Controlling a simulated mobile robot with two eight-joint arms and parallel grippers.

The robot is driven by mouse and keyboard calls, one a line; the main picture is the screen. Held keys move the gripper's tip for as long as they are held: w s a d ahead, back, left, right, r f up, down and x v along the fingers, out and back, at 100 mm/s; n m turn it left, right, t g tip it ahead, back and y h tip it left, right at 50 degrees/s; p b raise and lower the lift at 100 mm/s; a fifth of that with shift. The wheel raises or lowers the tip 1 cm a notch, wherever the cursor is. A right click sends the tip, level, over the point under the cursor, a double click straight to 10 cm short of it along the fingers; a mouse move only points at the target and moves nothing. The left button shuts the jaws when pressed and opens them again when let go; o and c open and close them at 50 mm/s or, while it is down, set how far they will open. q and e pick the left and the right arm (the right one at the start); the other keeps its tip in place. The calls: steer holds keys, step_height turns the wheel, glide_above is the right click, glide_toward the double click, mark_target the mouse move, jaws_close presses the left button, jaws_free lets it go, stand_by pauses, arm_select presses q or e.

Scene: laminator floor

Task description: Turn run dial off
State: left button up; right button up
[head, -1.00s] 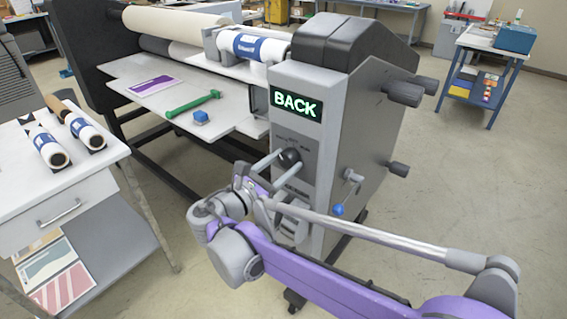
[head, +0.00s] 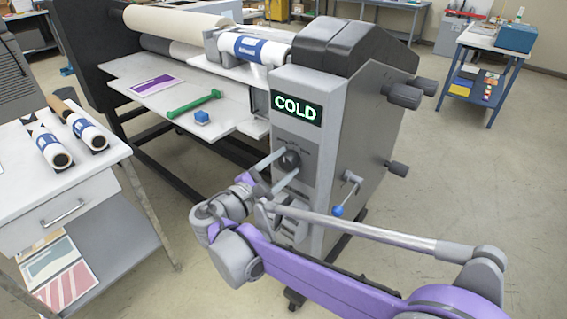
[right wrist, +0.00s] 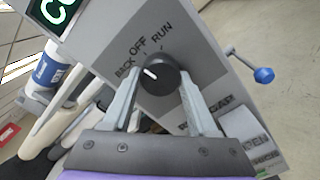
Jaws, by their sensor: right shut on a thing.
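The run dial (right wrist: 170,82) is a round black knob on the laminator's grey end panel; in the head view it (head: 289,160) sits below the lit display (head: 297,108), which reads COLD. BACK, OFF and RUN are printed around it. Its white mark points up and left in the right wrist view, between BACK and OFF; I cannot tell the exact setting. My right gripper (right wrist: 157,82) is shut on the dial, one finger on each side; it also shows in the head view (head: 280,167). My left gripper is not in view.
A crank with a blue knob (head: 337,211) sticks out right of the dial. The laminator's feed table (head: 150,105) holds a purple sheet, a green tool and a blue block. A side table with white rolls (head: 52,153) stands at left. Open floor lies at right.

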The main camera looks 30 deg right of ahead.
steer(key=shift+m, duration=0.7)
steer(key=o, duration=1.4)
steer(key=shift+a, duration=0.1)
steer(key=v, duration=1)
steer(key=shift+s+a+b, duration=0.2)
steer(key=shift+a+b, duration=0.05)
steer(key=shift+b, duration=0.1)
